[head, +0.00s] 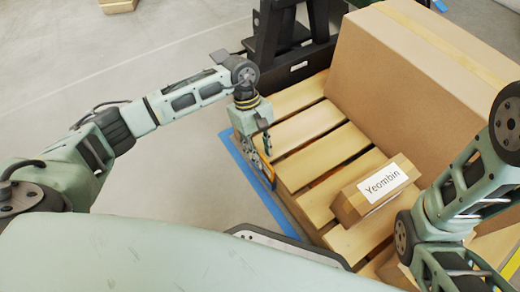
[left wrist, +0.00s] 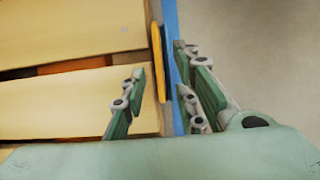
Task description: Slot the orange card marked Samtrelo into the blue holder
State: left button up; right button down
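A thin orange piece (left wrist: 158,62) shows edge-on at the pallet's side in the left wrist view, and a bit of orange (head: 266,167) shows there in the head view. It may be the Samtrelo card; no lettering is readable. My left gripper (head: 260,148) points down over the pallet's left edge. In the left wrist view its fingers (left wrist: 168,72) are apart, with the orange piece between them in the picture; contact cannot be made out. I cannot clearly pick out the blue holder. My right arm is at the right; its gripper is not visible.
A wooden pallet (head: 318,158) carries a large cardboard box (head: 400,90) and a small box labelled Yeambin (head: 375,190). A blue strip (head: 246,172) runs along the floor beside the pallet. Dark equipment (head: 272,35) stands behind. Open floor (head: 160,200) lies left.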

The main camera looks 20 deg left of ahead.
pick_arm(q)
jog(key=shift+r, duration=0.1)
jog(key=v, duration=1.2)
jog(key=shift+d, duration=0.15)
